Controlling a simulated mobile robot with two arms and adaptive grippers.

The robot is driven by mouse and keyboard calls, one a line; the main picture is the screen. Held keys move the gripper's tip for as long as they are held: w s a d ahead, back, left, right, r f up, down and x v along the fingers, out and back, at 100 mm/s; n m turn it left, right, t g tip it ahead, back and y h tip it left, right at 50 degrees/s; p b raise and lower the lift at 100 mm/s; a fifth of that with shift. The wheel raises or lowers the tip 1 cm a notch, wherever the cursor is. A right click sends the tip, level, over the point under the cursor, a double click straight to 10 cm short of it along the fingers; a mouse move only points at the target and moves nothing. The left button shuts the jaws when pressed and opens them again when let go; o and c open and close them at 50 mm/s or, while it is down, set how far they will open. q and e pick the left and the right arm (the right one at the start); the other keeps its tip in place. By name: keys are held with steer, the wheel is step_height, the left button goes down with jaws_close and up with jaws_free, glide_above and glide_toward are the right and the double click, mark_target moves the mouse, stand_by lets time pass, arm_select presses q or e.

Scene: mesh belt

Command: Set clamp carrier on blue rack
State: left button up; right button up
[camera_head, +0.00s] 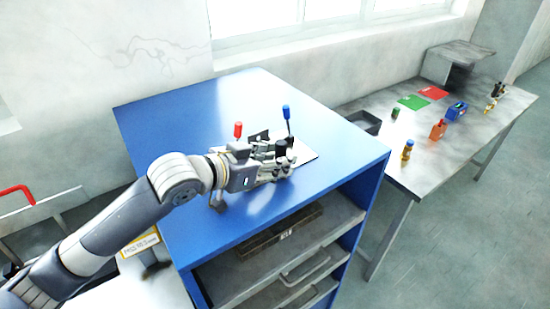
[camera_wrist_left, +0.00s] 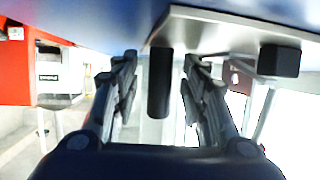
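The clamp carrier is a pale plate (camera_head: 307,154) with dark clamps, one red handle (camera_head: 238,130) and one blue handle (camera_head: 286,111). It appears to rest on top of the blue rack (camera_head: 185,112). My left gripper (camera_head: 284,158) is low over the rack top, in front of the carrier, hiding part of it. In the left wrist view, the grey plate (camera_wrist_left: 215,32) lies against the blue surface. A black post (camera_wrist_left: 160,85) shows between my open left fingers (camera_wrist_left: 160,82), with gaps on both sides. My right gripper is not in view.
The rack has open shelves below with a dark tray (camera_head: 280,233). A grey table (camera_head: 375,110) on the right holds green and red mats, several small bottles and boxes, and a dark bin (camera_head: 361,122). The rack top's far left is clear. A window wall stands behind.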

arm_select(q)
steer(key=shift+r, duration=0.1)
steer(key=shift+s+a, duration=0.1)
steer(key=b+v, duration=0.3)
steer(key=v, duration=0.7)
steer(key=shift+s+a+r, duration=0.1)
steer(key=shift+s+a, duration=0.05)
steer(key=shift+a, duration=0.05)
steer(key=shift+s+a+r+b, duration=0.3)
steer(key=shift+s+r, duration=0.05)
steer(key=shift+s, duration=0.1)
steer(key=shift+f, duration=0.1)
